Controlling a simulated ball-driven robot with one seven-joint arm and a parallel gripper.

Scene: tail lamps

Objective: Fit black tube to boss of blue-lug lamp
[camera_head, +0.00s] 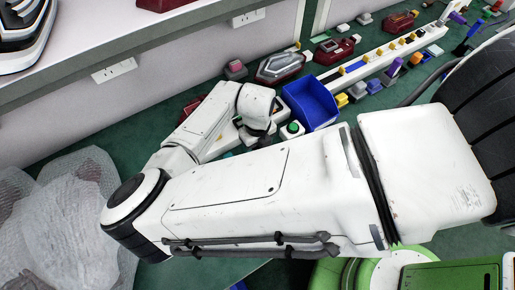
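My arm crosses the middle of the view, and its wrist is folded back above the bench. My gripper is not visible; the arm links hide the area below the wrist. A red lamp with a clear lens (281,68) lies on the green bench behind the wrist. Another red lamp (333,51) lies to its right, and a third (398,22) is farther back. A red part (191,107) shows partly behind my forearm. I cannot tell which lamp has the blue lug. I cannot make out the black tube for certain.
A blue bin (310,104) stands right of my wrist, with a green button (292,129) beside it. A long white rail (385,52) with small coloured parts runs to the back right. Bubble wrap (75,225) lies at lower left. A shelf (130,40) overhangs at upper left.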

